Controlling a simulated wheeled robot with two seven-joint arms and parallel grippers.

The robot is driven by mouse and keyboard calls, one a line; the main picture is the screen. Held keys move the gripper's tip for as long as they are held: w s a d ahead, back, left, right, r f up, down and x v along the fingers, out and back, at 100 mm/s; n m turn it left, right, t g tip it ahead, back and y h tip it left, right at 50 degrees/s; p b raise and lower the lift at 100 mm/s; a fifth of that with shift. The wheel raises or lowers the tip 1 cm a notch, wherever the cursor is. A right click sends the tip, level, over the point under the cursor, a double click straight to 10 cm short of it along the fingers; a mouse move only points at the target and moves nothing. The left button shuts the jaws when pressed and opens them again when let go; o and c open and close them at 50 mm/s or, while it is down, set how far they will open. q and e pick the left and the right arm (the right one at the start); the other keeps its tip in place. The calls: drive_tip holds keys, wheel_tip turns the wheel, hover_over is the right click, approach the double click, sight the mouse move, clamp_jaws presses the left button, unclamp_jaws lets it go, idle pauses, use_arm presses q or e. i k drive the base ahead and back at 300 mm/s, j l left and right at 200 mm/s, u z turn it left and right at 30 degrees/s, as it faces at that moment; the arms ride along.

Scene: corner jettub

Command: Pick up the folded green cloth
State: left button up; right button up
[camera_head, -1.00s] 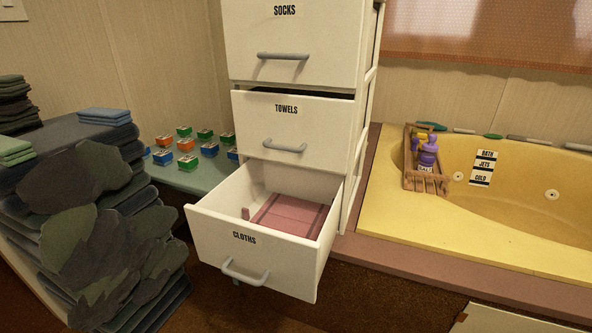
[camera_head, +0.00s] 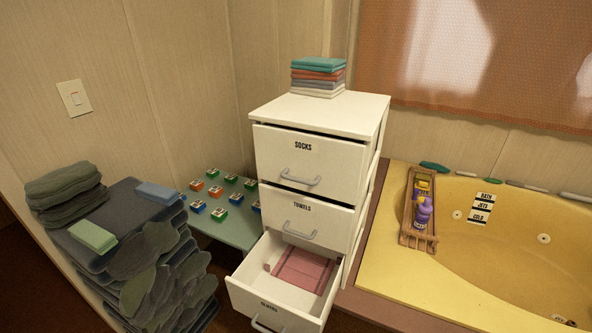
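A folded light green cloth (camera_head: 93,236) lies flat on top of the stack of dark folded textiles (camera_head: 125,222) at the left. A folded blue cloth (camera_head: 160,193) lies on the same stack, further back and to the right. A pile of dark grey-green folded cloths (camera_head: 66,192) stands behind the green cloth. Neither of my grippers shows in the head view.
A white drawer unit (camera_head: 325,116) stands in the middle, its bottom drawer (camera_head: 298,300) pulled out with a pink cloth (camera_head: 302,270) inside. Folded towels (camera_head: 318,76) lie on top. Small boxes stand on a green table (camera_head: 235,232). A yellow tub (camera_head: 385,262) is at the right.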

sight(95, 238)
drive_tip(key=u, duration=1.65)
